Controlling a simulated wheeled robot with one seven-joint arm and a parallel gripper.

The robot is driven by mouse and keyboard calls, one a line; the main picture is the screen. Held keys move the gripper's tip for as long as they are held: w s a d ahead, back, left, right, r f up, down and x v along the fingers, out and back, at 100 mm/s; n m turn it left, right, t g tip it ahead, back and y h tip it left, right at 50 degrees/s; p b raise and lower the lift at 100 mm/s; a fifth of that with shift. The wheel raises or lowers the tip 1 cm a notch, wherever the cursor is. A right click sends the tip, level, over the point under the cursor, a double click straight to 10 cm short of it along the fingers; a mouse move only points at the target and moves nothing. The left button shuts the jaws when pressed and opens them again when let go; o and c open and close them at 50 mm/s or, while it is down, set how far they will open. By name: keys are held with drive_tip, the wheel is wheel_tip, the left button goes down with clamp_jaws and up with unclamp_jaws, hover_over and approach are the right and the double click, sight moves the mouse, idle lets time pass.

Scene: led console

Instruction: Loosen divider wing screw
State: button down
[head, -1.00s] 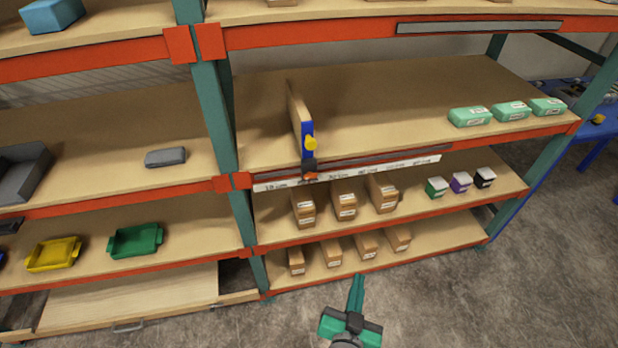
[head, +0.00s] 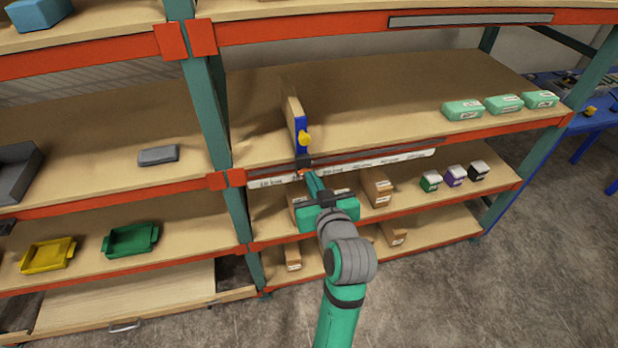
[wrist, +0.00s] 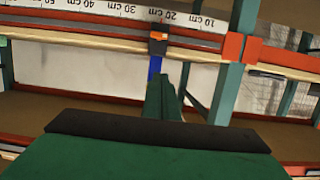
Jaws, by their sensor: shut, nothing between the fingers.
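The divider (head: 291,104) is a thin upright wooden board with a blue front edge and a yellow knob (head: 304,138), standing on the middle shelf. Its dark clamp (head: 304,160) sits on the front rail. The orange wing screw (wrist: 158,35) shows on the clamp in the wrist view, which is upside down. My gripper (head: 309,175) is shut and empty, its green fingertips just below and in front of the clamp in the head view. In the wrist view my gripper (wrist: 162,78) points toward the clamp, with a gap seeming to remain. The head view mostly hides the screw.
A white centimetre scale (head: 390,158) runs along the rail. Brown boxes (head: 377,187) stand on the shelf below, partly behind my arm. Green packs (head: 505,104) lie at the right of the divider's shelf. A teal post (head: 207,105) stands left of the divider.

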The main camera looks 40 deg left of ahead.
drive_tip(key=x, duration=0.9)
drive_tip(key=shift+a, duration=0.1)
wheel_tip(320, 180, down, 3)
drive_tip(key=shift+f, duration=0.55)
drive_tip(key=shift+w, duration=0.1)
drive_tip(key=shift+a, duration=0.15)
drive_tip(key=shift+s+n, duration=0.2)
drive_tip(key=shift+n, duration=0.1)
